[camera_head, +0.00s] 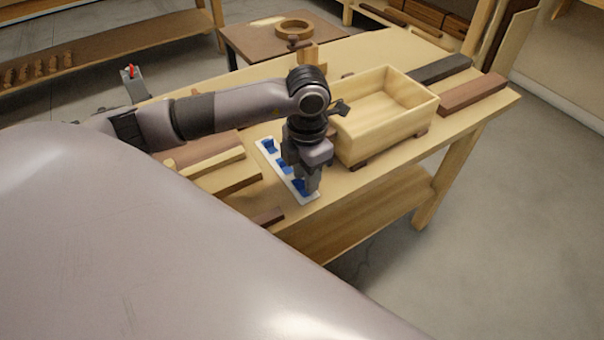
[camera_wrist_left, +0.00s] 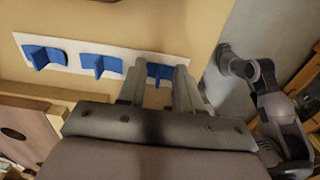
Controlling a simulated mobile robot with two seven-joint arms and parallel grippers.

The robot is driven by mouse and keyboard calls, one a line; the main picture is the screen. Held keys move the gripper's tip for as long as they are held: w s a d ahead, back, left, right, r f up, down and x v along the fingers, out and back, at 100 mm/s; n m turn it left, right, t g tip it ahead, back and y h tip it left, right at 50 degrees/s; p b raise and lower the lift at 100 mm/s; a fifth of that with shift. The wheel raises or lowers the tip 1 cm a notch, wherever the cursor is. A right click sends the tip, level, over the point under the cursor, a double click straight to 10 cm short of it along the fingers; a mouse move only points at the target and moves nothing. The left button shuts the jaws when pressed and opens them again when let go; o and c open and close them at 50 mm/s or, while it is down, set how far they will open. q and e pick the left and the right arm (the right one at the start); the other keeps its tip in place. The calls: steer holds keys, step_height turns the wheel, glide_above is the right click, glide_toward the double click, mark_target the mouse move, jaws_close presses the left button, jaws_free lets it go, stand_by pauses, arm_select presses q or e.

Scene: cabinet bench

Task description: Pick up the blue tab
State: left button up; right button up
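A white strip (camera_head: 262,142) with three blue tabs lies on the bench; it also shows in the left wrist view (camera_wrist_left: 112,49). The far tab (camera_head: 268,147) and the middle tab (camera_head: 283,165) stand clear of my gripper. My left gripper (camera_head: 309,186) points down over the strip's near end. In the left wrist view its two fingers (camera_wrist_left: 160,88) are apart, with the near blue tab (camera_wrist_left: 159,72) showing between them. Contact with the tab cannot be made out. The fingers partly hide this tab. My right gripper is not in view.
An open wooden box (camera_head: 385,130) stands close to the right of my left gripper. Wooden boards (camera_head: 225,178) lie left of the strip. Dark and reddish bars (camera_head: 472,94) lie at the bench's right end. The bench's front edge is near the strip.

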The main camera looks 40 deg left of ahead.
arm_select(q)
jaws_close()
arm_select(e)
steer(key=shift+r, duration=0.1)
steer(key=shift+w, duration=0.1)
